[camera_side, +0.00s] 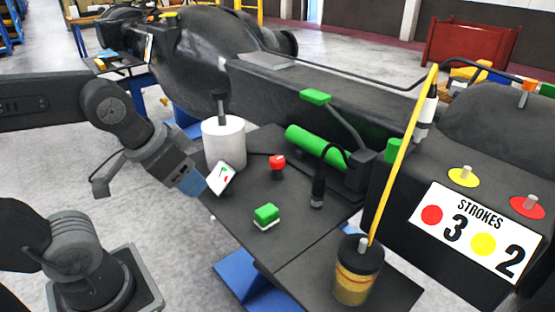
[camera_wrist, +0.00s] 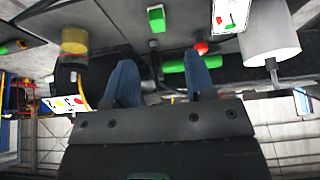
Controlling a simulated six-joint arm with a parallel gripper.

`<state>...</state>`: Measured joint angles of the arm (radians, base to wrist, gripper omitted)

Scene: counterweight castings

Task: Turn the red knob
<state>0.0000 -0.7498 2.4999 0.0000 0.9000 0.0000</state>
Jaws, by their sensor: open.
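A small red knob (camera_side: 277,163) on a dark base stands on the dark bench, right of the tilted white card (camera_side: 226,179) with red and green marks. The knob also shows in the wrist view (camera_wrist: 201,48), just beyond the tip of the right-hand blue finger. A red disc (camera_side: 528,207) with a grey peg lies on the machine at far right. My gripper (camera_side: 195,184) is at the bench's left edge, left of the card and apart from the knob. In the wrist view its two blue fingers (camera_wrist: 160,75) are wide apart with nothing gripped.
A white cylinder (camera_side: 223,142) with a dark handle stands behind the card. A green block (camera_side: 266,213) lies in front of the knob; a green cylinder (camera_side: 316,145) lies behind it. A dark-and-yellow pot (camera_side: 358,275) with a yellow pole and a STROKES sign (camera_side: 475,232) are right.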

